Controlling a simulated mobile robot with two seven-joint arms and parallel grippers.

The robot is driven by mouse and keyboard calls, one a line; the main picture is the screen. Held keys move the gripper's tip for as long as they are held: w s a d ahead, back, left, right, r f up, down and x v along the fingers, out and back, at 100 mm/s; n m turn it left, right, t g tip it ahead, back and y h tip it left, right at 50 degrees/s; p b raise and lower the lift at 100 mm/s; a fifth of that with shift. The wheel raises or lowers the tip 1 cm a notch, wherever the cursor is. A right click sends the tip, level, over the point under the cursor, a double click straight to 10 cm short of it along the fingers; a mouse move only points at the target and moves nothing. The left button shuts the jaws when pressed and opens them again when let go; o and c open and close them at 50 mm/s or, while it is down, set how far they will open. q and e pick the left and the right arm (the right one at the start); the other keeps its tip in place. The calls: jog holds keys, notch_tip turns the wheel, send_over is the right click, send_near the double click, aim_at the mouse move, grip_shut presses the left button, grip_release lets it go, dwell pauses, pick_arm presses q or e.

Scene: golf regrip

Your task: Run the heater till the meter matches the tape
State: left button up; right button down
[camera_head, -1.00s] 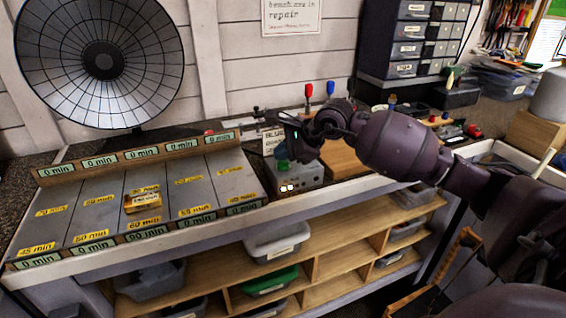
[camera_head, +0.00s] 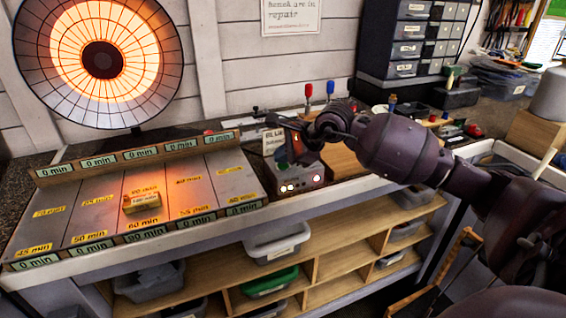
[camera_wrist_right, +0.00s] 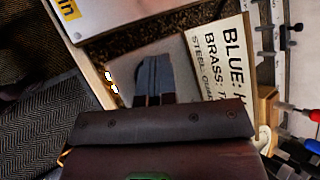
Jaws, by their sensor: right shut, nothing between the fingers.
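The round heater (camera_head: 103,60) glows orange behind the sloped grey rack (camera_head: 195,180). The rack has several lanes with yellow tape labels (camera_head: 88,237) such as 45 min and 50 min. A small yellowish block (camera_head: 142,202) sits in the middle lane. A grey control box (camera_head: 305,178) with small lights stands right of the rack. My right gripper (camera_head: 291,152) is shut and empty, pointing down at the box; its fingers (camera_wrist_right: 152,80) hide part of the top. My left gripper is out of view.
A lettered card (camera_wrist_right: 218,70) stands behind the box. Red (camera_head: 308,89) and blue-handled tools (camera_head: 330,88) stand at the wall. A wooden board lies right of the box. Bins (camera_head: 278,242) fill the shelf below. Drawers (camera_head: 408,40) stand at the back right.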

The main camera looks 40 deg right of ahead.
aim_at(283, 166)
dwell(0.3)
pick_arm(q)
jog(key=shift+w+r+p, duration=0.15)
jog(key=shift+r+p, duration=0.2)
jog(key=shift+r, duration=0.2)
pick_arm(e)
jog(key=shift+r, duration=0.9)
jog(key=shift+r+p, duration=0.85)
jog(key=shift+r, duration=1.7)
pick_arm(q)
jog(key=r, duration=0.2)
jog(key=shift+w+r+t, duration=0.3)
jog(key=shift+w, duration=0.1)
